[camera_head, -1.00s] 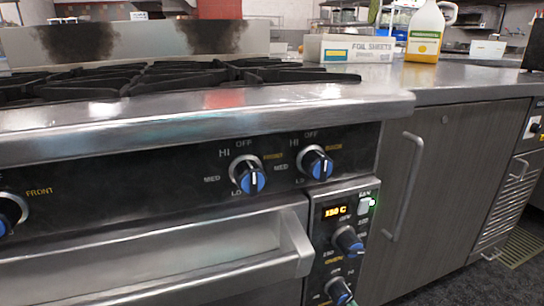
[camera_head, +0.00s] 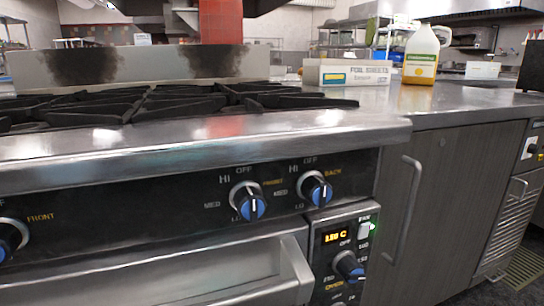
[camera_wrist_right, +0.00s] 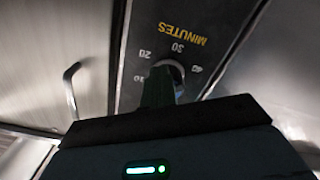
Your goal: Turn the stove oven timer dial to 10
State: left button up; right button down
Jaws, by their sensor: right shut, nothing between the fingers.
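In the right wrist view the timer dial (camera_wrist_right: 177,72) sits on a dark panel. Yellow MINUTES lettering and white numbers, with 20, 30 and 40 readable, surround it. My right gripper (camera_wrist_right: 158,78) is shut and close in front of the dial; its dark body fills the lower middle. A dark green piece covers part of the dial, so its pointer setting and any contact cannot be told. In the head view the control panel (camera_head: 318,265) is cut off by the lower edge, hiding the timer dial. My left gripper is in neither current view.
Above the timer are the blue oven temperature dial (camera_head: 348,266), a lit display (camera_head: 335,237) and a fan switch (camera_head: 364,230). Burner knobs (camera_head: 247,200) line the stove front. The oven handle (camera_head: 296,270) juts out left of the panel; a cabinet handle (camera_head: 405,210) is right.

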jog(key=shift+s+a+r+p, duration=0.1)
jog(key=shift+s+a+p, duration=0.05)
jog(key=shift+a+p, duration=0.45)
jog(key=shift+d+f+b, duration=0.1)
jog(key=shift+f+b, duration=0.25)
jog(key=p+v, duration=0.2)
jog(key=v, duration=0.4)
jog(key=shift+d, duration=0.15)
dwell(0.5)
jog(key=shift+f, duration=0.1)
jog(key=r+n, duration=0.1)
jog(key=n, duration=0.3)
jog(key=d+r+n, duration=0.1)
jog(key=n, duration=0.3)
jog(key=d+r+n+p, duration=0.1)
jog(key=n, duration=0.3)
jog(key=shift+d+r, duration=0.25)
